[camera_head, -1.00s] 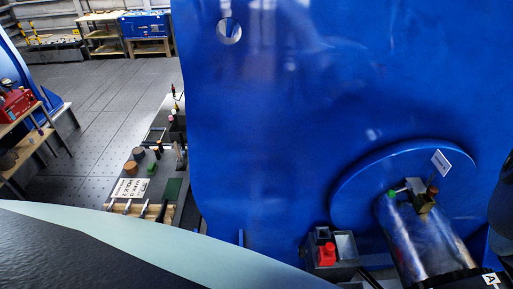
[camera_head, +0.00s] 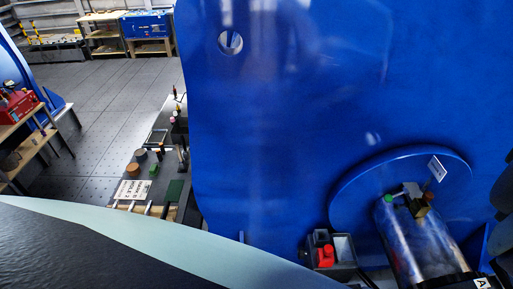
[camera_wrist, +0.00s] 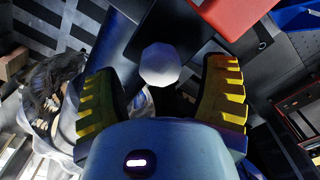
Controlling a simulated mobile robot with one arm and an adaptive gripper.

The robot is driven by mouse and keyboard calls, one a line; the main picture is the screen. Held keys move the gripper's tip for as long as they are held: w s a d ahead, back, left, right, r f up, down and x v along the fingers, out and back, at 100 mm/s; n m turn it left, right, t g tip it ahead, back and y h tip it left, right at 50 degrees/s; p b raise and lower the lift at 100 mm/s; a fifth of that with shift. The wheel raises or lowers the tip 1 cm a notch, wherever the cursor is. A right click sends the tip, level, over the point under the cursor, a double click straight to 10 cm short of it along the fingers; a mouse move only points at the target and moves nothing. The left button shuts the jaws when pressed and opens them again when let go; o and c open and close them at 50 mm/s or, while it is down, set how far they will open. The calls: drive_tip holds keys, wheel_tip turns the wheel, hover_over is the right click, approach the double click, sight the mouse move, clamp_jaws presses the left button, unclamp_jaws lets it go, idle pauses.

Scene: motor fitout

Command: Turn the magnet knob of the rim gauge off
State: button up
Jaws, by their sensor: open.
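In the head view a small grey block with green and brass-coloured parts, seemingly the rim gauge (camera_head: 411,196), sits on top of a shiny metal cylinder (camera_head: 418,243) at the lower right. A white tag (camera_head: 437,168) stands just above it. Its magnet knob cannot be made out there. In the wrist view my gripper (camera_wrist: 160,75) is open, its yellow-and-black fingers spread wide. A pale, many-sided piece (camera_wrist: 160,64) shows between the fingertips, in front of a dark block; I cannot tell whether it is the knob. No finger visibly touches it.
A large blue plate (camera_head: 280,130) with a round hole fills the middle of the head view. A dark box with a red part (camera_head: 325,256) stands left of the cylinder. A bench with small parts (camera_head: 150,180) is at left. In the wrist view a red block (camera_wrist: 232,14) is close above the right finger.

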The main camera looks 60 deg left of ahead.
drive_tip(key=shift+a+f, duration=0.1)
drive_tip(key=shift+f, duration=0.7)
drive_tip(key=c, duration=1.3)
